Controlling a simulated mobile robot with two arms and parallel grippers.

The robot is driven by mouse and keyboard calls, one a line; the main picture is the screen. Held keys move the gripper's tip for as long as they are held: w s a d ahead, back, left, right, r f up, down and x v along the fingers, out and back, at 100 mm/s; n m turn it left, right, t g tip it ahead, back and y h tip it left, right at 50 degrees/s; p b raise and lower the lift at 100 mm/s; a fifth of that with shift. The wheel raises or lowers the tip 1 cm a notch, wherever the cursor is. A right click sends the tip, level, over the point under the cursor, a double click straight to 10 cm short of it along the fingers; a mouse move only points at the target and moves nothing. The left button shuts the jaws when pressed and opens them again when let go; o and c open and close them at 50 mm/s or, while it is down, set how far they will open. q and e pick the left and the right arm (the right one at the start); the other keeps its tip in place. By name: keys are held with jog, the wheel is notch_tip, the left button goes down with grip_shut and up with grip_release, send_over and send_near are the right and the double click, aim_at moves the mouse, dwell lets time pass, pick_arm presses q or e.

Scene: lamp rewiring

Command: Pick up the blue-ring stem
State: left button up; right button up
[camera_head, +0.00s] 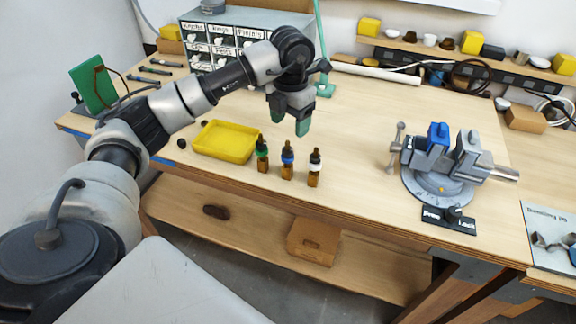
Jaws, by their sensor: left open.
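The blue-ring stem (287,172) stands upright near the front edge of the bench, brown below and dark on top with a blue band. It is the middle one of three similar pieces; the green-ring one (262,158) is to its left and the white-ring one (314,178) to its right. My left gripper (289,122) hangs with green-tipped fingers pointing down, open and empty. It appears above and behind the stem in the picture, apart from it. My right gripper is not in view.
A yellow tray (226,157) lies left of the stems. A vise (433,192) with a blue part (438,136) in it stands at the right. Labelled drawers (212,50) are at the back left. The bench between stems and vise is clear.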

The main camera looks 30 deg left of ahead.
aim_at(288, 141)
pick_arm(q)
notch_tip(288, 141, down, 4)
jog(key=shift+r+p, duration=0.25)
jog(key=shift+p, duration=0.1)
jog(key=shift+a+f+p, duration=0.1)
jog(key=shift+f+p, duration=0.35)
jog(key=shift+f, duration=0.1)
notch_tip(288, 141, down, 4)
jog(key=shift+s+a+r+p, duration=0.1)
jog(key=shift+a+r+p, duration=0.1)
jog(key=shift+p, duration=0.6)
jog(key=shift+f, duration=0.4)
jog(key=shift+d, duration=0.1)
jog(key=shift+c, duration=0.4)
jog(key=shift+r, duration=0.1)
grip_shut()
